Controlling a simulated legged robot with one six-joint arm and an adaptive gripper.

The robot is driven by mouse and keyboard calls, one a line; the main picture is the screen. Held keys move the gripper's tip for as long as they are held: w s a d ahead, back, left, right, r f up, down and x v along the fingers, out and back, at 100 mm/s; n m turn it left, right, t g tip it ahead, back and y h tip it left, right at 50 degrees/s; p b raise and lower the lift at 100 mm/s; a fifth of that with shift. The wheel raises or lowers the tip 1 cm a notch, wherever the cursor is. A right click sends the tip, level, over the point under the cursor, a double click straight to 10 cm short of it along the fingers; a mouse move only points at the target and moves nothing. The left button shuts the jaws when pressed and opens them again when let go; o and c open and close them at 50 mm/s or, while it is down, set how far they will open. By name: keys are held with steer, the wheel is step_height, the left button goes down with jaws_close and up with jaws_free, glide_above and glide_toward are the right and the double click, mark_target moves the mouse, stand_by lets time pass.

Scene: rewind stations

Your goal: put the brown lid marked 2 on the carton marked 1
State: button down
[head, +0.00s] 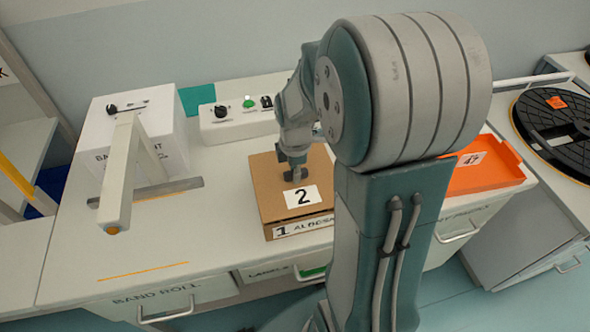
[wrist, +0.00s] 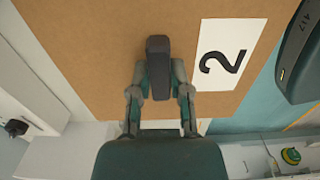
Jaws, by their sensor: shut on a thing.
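The brown lid marked 2 (head: 266,190) lies over the carton marked 1 (head: 302,227), whose front label shows below the lid's front edge. The lid looks level and lined up with the carton. I cannot tell whether it is fully seated or held slightly above. My gripper (head: 295,168) comes down from above and is shut on the lid's dark knob (head: 297,175). In the wrist view the fingers (wrist: 159,88) clasp the knob (wrist: 158,55) from both sides, and the lid (wrist: 80,45) fills much of the picture. The carton's inside is hidden.
A white band machine (head: 130,140) with a pale arm stands at the left. A control box (head: 235,122) with a green button is behind the carton. An orange tray (head: 490,170) lies at the right, partly behind my arm.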

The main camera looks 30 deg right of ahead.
steer(key=shift+f, duration=0.75)
steer(key=c, duration=0.5)
jaws_free()
step_height(320, 180, up, 12)
steer(key=shift+f, duration=0.1)
stand_by(0.3)
